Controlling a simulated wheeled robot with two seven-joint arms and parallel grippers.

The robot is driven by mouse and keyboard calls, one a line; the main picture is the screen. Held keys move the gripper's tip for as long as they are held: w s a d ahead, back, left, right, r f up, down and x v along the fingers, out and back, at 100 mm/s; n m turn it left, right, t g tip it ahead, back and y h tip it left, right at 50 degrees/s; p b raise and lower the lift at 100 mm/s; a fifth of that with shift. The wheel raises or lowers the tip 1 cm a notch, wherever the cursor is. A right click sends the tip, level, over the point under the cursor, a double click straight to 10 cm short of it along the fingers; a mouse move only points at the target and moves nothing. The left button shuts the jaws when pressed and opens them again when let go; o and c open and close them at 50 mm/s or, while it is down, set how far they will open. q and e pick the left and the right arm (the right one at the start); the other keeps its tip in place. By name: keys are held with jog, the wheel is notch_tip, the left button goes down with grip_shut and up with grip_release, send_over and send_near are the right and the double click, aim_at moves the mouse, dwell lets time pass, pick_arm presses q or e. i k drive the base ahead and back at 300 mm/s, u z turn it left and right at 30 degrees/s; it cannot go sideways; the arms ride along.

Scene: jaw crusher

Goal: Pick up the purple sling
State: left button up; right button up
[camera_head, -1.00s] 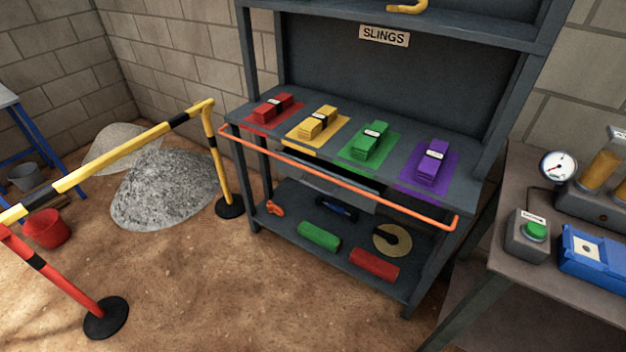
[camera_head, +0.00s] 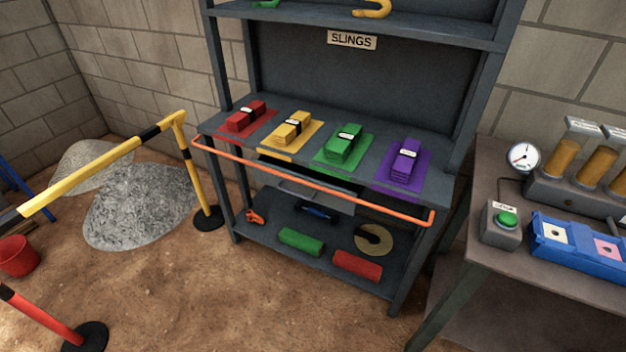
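The purple sling (camera_head: 405,162) is a folded bundle with a white label and a dark band. It lies on a purple mat (camera_head: 420,188) at the right end of the rack's middle shelf (camera_head: 372,178), under the SLINGS sign (camera_head: 352,40). A green sling (camera_head: 343,143), a yellow sling (camera_head: 293,129) and a red sling (camera_head: 246,116) lie on matching mats to its left. Neither of my grippers shows in the head view.
An orange rail (camera_head: 310,180) runs along the shelf's front edge. A side table (camera_head: 500,262) with a green button box (camera_head: 502,224), gauge (camera_head: 523,157) and blue case (camera_head: 575,242) stands right. A yellow barrier (camera_head: 110,160) stands left. The dirt floor in front is open.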

aim_at(402, 170)
jog(key=z, duration=0.2)
jog(key=k, duration=0.5)
jog(key=z, duration=1.65)
jog(key=i, duration=0.85)
jog(key=u, duration=0.3)
jog(key=i, duration=0.85)
jog(key=u, duration=0.8)
